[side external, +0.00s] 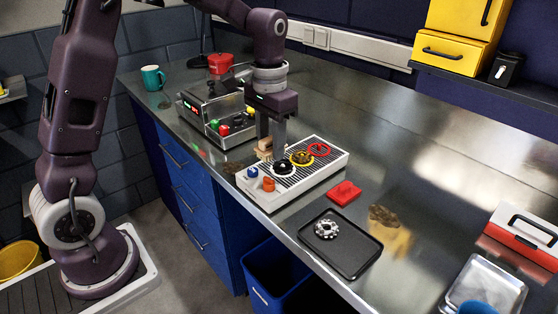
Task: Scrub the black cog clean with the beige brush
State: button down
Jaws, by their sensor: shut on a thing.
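My gripper (271,143) points down over the white ribbed tray (331,173). It is shut on the beige brush (263,147), whose tan body shows beside the fingers. The black cog (284,170) appears to be the dark round piece with a pale centre on the tray, just in front of and below the fingers. The brush's bristles are hidden, and I cannot tell whether they touch the cog. A silver-grey cog-like part (327,229) lies on a black tray (345,261) nearer the bench's front edge.
Yellow (301,158) and red (318,149) rings, a blue piece (252,173) and an orange piece (268,184) sit on the white tray. A metal box with coloured knobs (216,118) stands left behind. A red block (344,192) lies right. The bench's right middle is mostly clear.

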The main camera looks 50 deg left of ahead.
aim_at(288, 168)
jog(key=w, duration=0.2)
jog(key=w+a, duration=0.1)
jog(key=w, duration=0.1)
jog(key=shift+w, duration=0.25)
jog(key=shift+f, duration=2.15)
jog(key=shift+f, duration=0.6)
jog(key=shift+a, duration=0.15)
jog(key=shift+a, duration=0.95)
jog(key=shift+d, duration=0.1)
jog(key=shift+d, duration=1.95)
